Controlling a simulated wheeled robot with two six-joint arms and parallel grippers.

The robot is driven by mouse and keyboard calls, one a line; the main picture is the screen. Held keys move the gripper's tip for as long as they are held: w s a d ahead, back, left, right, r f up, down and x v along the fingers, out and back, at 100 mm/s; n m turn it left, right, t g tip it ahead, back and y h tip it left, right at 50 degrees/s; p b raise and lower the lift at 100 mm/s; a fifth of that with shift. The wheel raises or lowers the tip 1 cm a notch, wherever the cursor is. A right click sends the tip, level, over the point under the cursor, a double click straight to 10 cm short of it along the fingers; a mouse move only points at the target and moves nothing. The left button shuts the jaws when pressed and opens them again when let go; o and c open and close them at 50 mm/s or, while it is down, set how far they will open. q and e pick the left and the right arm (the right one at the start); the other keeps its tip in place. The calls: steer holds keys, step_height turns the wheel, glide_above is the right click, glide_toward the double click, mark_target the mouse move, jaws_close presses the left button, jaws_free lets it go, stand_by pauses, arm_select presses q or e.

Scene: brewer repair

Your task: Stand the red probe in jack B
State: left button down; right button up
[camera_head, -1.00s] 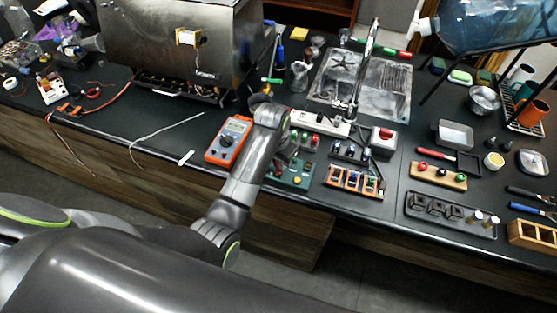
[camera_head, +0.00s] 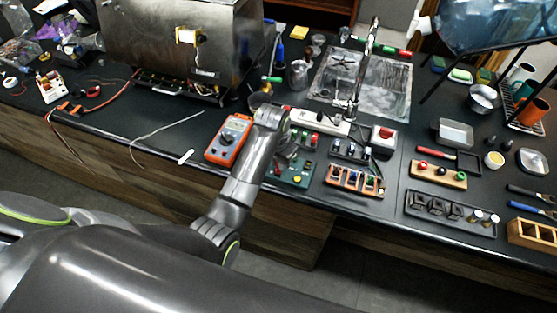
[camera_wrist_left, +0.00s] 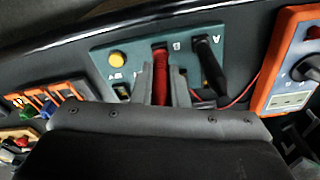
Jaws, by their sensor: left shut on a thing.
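The green board (camera_head: 292,172) lies at the front of the bench, right of the orange multimeter (camera_head: 229,138). In the left wrist view the board (camera_wrist_left: 103,55) carries the letters A and B and a yellow button. The black probe (camera_wrist_left: 208,65) stands by the letter A. The red probe (camera_wrist_left: 160,72) is beside the letter B, between the fingers of my left gripper (camera_wrist_left: 164,88), which is shut on it. I cannot tell whether its tip is inside jack B. In the head view my wrist hides the fingers. My right gripper is out of view.
An orange rack of coloured parts (camera_head: 355,180) is right of the board. A white power strip (camera_head: 322,122) and a red-buttoned box (camera_head: 383,139) stand behind. The steel brewer (camera_head: 180,45) stands at the back left. The bench's front edge runs close to the board.

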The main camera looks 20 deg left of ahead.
arm_select(q)
steer(key=shift+f, duration=0.2)
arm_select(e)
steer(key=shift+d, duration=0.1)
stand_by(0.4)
arm_select(q)
steer(key=c, duration=1.3)
jaws_free()
steer(key=shift+c, duration=0.2)
